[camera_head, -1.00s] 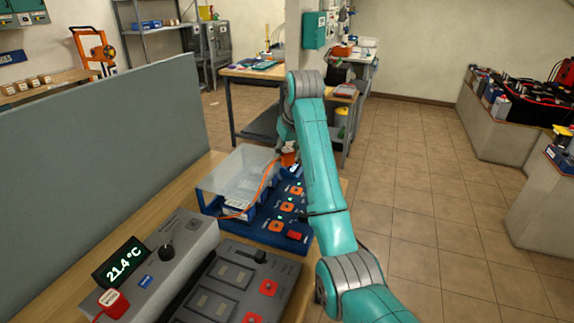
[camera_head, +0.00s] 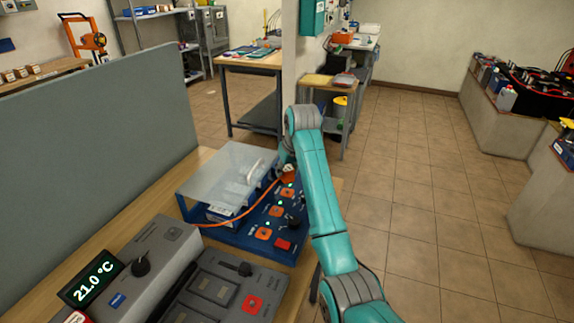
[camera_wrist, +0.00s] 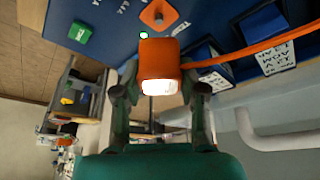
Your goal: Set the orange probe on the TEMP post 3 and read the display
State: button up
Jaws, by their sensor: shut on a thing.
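My gripper (camera_wrist: 160,95) is shut on the orange probe (camera_wrist: 162,62), a block with a pale lit end, in the wrist view. An orange cable runs from the probe to the right. In the head view the probe (camera_head: 289,177) is at the far end of the blue panel (camera_head: 238,240), partly hidden by my arm. Several orange posts stand on the panel, one (camera_head: 263,233) at its near end. In the wrist view an orange post (camera_wrist: 158,14) is just beyond the probe. I cannot tell which is TEMP post 3 or whether the probe touches one. The display (camera_head: 92,280) reads 21.0 °C.
A clear cover (camera_head: 225,168) lies over the panel's left side, close to the cable. A red button (camera_head: 283,244) and a dark knob are on the panel. A grey partition (camera_head: 90,160) stands to the left. Tiled floor on the right is open.

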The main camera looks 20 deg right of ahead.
aim_at(289, 180)
jog(key=shift+f, duration=2.2)
jog(key=shift+f, duration=0.6)
jog(key=o, duration=0.9)
jog(key=shift+v, duration=5.55)
jog(key=shift+s+f, duration=0.1)
